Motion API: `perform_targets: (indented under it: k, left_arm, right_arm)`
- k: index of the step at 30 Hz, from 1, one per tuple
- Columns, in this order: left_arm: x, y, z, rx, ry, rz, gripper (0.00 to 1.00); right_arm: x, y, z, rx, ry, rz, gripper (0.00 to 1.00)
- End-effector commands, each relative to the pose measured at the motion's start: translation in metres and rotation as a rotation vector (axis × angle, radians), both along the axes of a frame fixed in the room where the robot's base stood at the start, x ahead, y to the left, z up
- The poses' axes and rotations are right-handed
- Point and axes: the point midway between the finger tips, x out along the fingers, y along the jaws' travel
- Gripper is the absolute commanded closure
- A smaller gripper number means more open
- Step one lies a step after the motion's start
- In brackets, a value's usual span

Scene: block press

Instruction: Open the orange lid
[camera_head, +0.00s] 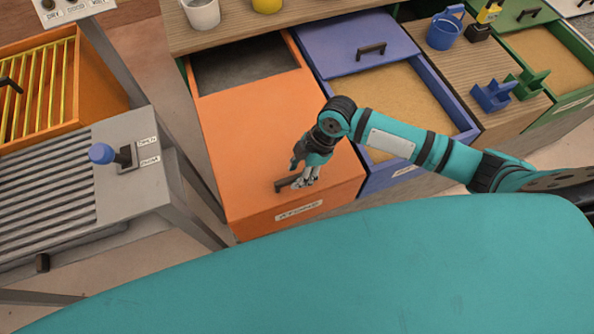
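The orange lid (265,130) is a flat panel covering the front and middle of the orange bin (290,222), which has a small white label on its front. Behind the lid a dark grey opening shows. The lid's dark bar handle (283,187) is near its front edge. My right gripper (301,183) reaches down from the right, with its fingers at the right end of the handle. The fingers are small and overlap the handle, so I cannot tell whether they grip it. My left gripper is not in view.
A blue bin of sand (400,95) with its blue lid (355,42) at the back stands to the right. A grey ribbed machine (50,195) with a blue-knobbed lever (101,153) stands to the left. A wooden counter holds a white bucket (203,14) at the back.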

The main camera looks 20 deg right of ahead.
Motion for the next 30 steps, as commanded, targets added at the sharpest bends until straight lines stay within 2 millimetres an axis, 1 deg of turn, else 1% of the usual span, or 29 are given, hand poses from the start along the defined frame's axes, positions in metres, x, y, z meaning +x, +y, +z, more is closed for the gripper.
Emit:
perform_targets:
  k: [5, 12, 14, 21, 30]
  left_arm:
    - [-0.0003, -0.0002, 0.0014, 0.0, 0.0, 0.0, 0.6]
    - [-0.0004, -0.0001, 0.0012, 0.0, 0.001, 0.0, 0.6]
    - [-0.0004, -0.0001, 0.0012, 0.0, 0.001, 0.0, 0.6]
    - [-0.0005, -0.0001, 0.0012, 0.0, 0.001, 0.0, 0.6]
    - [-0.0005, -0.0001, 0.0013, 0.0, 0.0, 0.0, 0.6]
  right_arm:
    - [-0.0003, 0.0042, -0.0088, 0.001, 0.0, 0.001, 0.62]
    - [-0.0003, 0.0041, -0.0097, 0.0, 0.0, 0.001, 0.62]
    - [-0.0003, 0.004, -0.0096, 0.0, 0.0, 0.001, 0.68]
    - [-0.0002, 0.0038, -0.0093, 0.0, 0.0, 0.001, 0.99]
    - [-0.0002, 0.0038, -0.0092, 0.0, 0.0, 0.001, 1.0]
